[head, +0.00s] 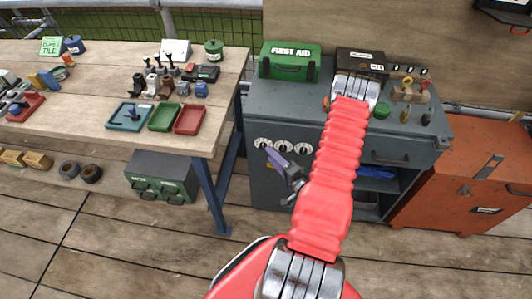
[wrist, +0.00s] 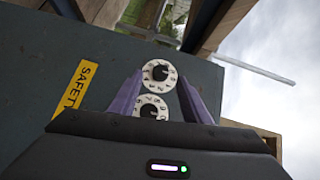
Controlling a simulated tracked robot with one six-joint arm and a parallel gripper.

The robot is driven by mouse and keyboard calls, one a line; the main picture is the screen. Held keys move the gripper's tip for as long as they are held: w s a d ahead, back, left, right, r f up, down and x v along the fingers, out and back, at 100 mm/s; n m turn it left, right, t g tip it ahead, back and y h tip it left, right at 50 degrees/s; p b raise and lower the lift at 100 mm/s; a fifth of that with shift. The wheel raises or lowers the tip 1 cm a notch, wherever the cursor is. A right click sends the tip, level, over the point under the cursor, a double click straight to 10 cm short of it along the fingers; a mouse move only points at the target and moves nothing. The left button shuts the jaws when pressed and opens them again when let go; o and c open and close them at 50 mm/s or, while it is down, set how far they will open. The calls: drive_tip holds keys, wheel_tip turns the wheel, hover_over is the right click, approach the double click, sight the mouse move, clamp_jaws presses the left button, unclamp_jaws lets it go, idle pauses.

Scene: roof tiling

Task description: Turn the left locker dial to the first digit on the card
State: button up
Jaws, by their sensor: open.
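Three white dials with black knobs sit in a row on the grey cabinet front (head: 262,185). The left dial (head: 263,142) also shows in the wrist view (wrist: 160,74), with digits around its rim too small to read surely. The middle dial (head: 284,146) shows below it in the wrist view (wrist: 150,107), and the right dial (head: 303,148) is hidden there. My gripper (head: 274,156) is open, its purple fingers either side of the left dial in the wrist view (wrist: 161,80). I cannot tell whether they touch it. No card with readable digits is in view.
A yellow SAFETY label (wrist: 76,90) is on the cabinet near the dials. A green first aid box (head: 290,61) stands on top. A wooden bench (head: 105,60) with trays and tools is at left, its blue leg (head: 212,190) near the cabinet. An orange cabinet (head: 470,165) is at right.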

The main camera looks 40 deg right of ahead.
sight(263, 149)
drive_tip(key=shift+w+d+f, duration=0.1)
drive_tip(key=shift+w+d, duration=0.05)
drive_tip(key=shift+w, duration=0.85)
drive_tip(key=shift+w+d+f, duration=0.1)
drive_tip(key=shift+w, duration=0.85)
drive_tip(key=shift+c, duration=0.4)
drive_tip(key=c, duration=0.9)
drive_tip(key=shift+a, duration=0.35)
drive_tip(key=shift+c, duration=0.3)
drive_tip(key=shift+d, duration=0.25)
